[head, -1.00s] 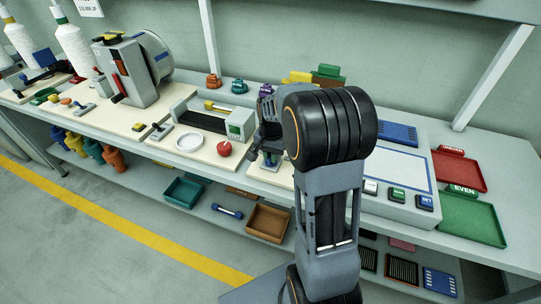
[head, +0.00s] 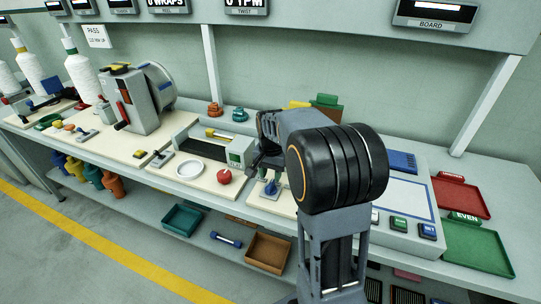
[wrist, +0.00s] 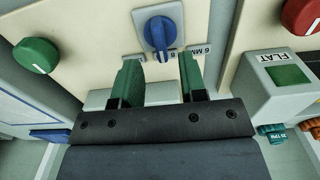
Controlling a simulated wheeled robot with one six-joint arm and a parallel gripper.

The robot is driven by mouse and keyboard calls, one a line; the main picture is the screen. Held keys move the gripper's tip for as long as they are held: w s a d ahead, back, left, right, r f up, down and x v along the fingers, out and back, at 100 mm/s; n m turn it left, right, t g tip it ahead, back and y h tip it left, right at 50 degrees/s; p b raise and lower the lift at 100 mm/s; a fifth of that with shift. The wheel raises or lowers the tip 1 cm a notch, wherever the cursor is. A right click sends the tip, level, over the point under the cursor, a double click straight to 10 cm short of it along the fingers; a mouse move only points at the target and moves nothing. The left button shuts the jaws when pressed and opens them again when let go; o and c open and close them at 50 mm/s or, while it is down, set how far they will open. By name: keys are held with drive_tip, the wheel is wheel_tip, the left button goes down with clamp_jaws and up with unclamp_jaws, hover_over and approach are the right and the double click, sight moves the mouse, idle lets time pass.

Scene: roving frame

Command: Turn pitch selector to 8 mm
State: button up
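The pitch selector is a blue knob (wrist: 158,30) on a white plate on a cream panel, at top centre in the wrist view. Its pointer end is toward the bottom of the picture, between two small labels. The right label (wrist: 201,50) reads 6 MM upside down; the left label (wrist: 140,58) is partly covered and unreadable. The knob also shows small in the head view (head: 270,187), below my gripper. My gripper (wrist: 160,68) is open and empty. Its green fingers are apart on either side of the pointer's line, and no contact is visible.
A green knob (wrist: 36,55) is left of the selector and a red knob (wrist: 303,13) right of it in the wrist view. A grey box with a green FLAT button (wrist: 287,75) is close on the right. Red (head: 462,196) and green (head: 474,246) trays lie at the bench's right.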

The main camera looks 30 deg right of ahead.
sight(271, 183)
wheel_tip(271, 183, up, 9)
idle(0.3)
idle(0.5)
drive_tip(key=s+a+f+n+t, duration=0.1)
drive_tip(key=s+a+f+n, duration=0.1)
drive_tip(key=s+a+n, duration=0.3)
drive_tip(key=s+a+f+n+t+p, duration=0.1)
drive_tip(key=s+a+n, duration=0.3)
drive_tip(key=s, duration=0.7)
drive_tip(key=shift+a+f+n+t, duration=0.4)
drive_tip(key=shift+a+f+t, duration=0.1)
drive_tip(key=shift+t, duration=0.3)
